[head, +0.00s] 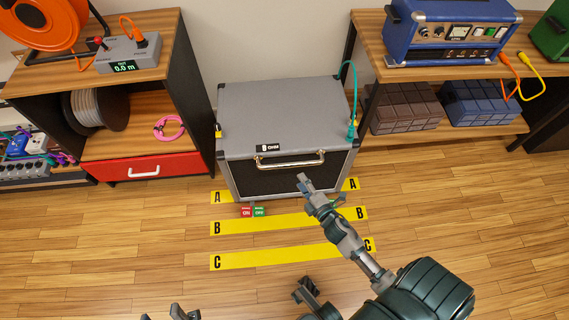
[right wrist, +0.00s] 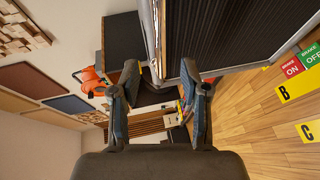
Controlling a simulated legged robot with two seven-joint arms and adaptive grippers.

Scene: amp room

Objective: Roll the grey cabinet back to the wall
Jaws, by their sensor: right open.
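The grey cabinet (head: 275,103) stands upright between two shelf units, its dark front panel facing me with a chrome handle (head: 290,161) on it. Its front lies near the yellow A strip (head: 228,197). Red ON and green OFF brake labels (head: 252,211) show at its foot. In the right wrist view the open fingers (right wrist: 158,80) frame no held thing. My left gripper (head: 170,314) shows only spread fingertips at the bottom edge.
Yellow B (head: 285,220) and C strips (head: 285,256) cross the clear wood floor. A teal cable (head: 352,90) runs from the cabinet's right side toward the right shelf. The left shelf unit (head: 195,95) and right shelf (head: 365,95) flank the cabinet closely. The wall (head: 270,35) is behind.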

